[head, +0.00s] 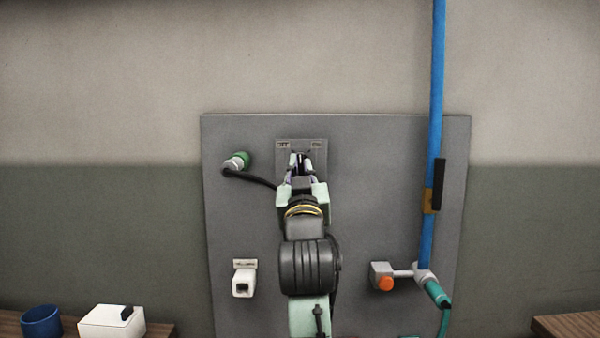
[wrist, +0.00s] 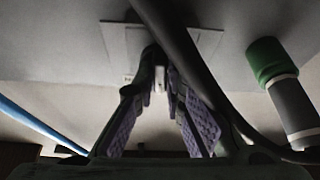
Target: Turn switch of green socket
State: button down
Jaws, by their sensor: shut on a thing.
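The black cable (wrist: 185,50) crosses close to my fingers. On the panel (head: 380,180) are a white fitting (head: 244,280) low left and an orange-ended valve (head: 386,283) low right. A blue pipe (head: 436,110) runs up the right side. A blue cup (head: 41,321) and white box (head: 110,322) stand lower left.

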jog(key=n+y, duration=0.1)
jog(key=n, duration=0.1)
jog(key=n+g+y, duration=0.1)
jog(key=n, duration=0.2)
jog(key=n+y, duration=0.2)
jog(key=n, duration=0.1)
jog(key=shift+d+r, duration=0.1)
jog(key=shift+d, duration=0.15)
jog(key=shift+n, duration=0.5)
jog(key=c, duration=1.7)
grip_release()
jog(key=shift+o, duration=0.2)
jog(key=v, duration=1.2)
jog(key=shift+r, duration=0.15)
jog(key=shift+s, duration=0.1)
